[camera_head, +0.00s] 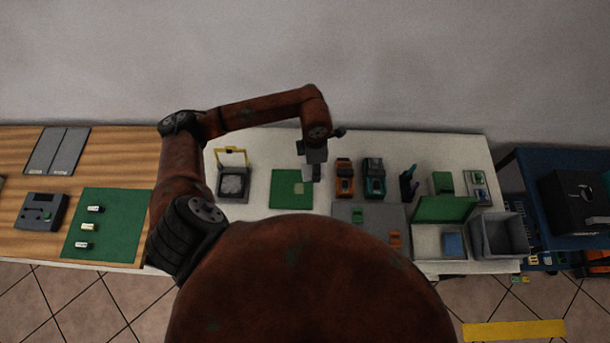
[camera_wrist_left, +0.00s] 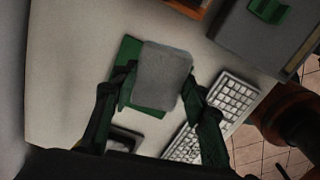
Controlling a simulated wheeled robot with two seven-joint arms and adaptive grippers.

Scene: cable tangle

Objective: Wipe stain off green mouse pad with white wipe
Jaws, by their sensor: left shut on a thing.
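The green mouse pad (camera_head: 281,200) lies flat on the white table, with a pale yellowish stain (camera_head: 298,188) near its middle. My left gripper (camera_head: 314,165) is over the pad's far right corner. It is shut on the wipe (camera_head: 317,174), which looks light grey. In the left wrist view the wipe (camera_wrist_left: 163,75) sits between the two fingers and hides much of the pad (camera_wrist_left: 126,52). I cannot tell whether the wipe touches the pad. The stain does not show in the wrist view. My right gripper is not in view.
An orange device (camera_head: 344,178) and a teal device (camera_head: 374,178) stand just right of the pad. A framed stand with a yellow handle (camera_head: 232,176) is to its left. A keyboard (camera_wrist_left: 228,105) shows in the wrist view.

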